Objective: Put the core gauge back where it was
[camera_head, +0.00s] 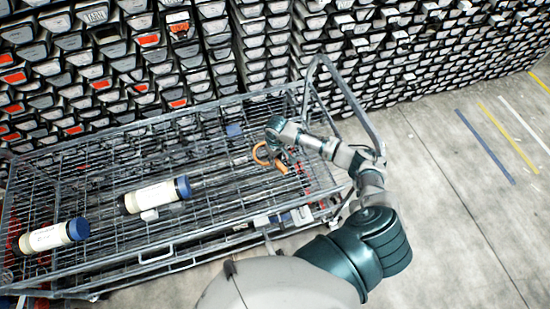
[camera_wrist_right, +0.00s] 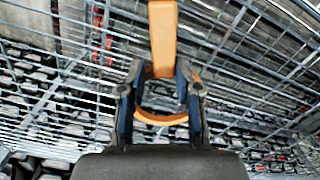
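The core gauge is an orange, open, curved piece (camera_head: 261,156) above the wire mesh cart in the head view. In the right wrist view its flat orange bar (camera_wrist_right: 162,38) runs up from between the fingers, and a curved orange part shows lower between them. My right gripper (camera_head: 283,157) is over the right part of the cart. Its fingers (camera_wrist_right: 161,72) are closed in on both sides of the bar and appear to hold it. Two white core liners with blue caps, one in the middle (camera_head: 152,196) and one at the left (camera_head: 50,237), lie on the cart. My left gripper is out of view.
The mesh cart (camera_head: 110,262) has raised rails and a tall handle (camera_head: 345,95) at its right end, close to my right arm. Racks of dark trays (camera_head: 225,50) stand behind it. Open floor (camera_head: 455,215) is at right.

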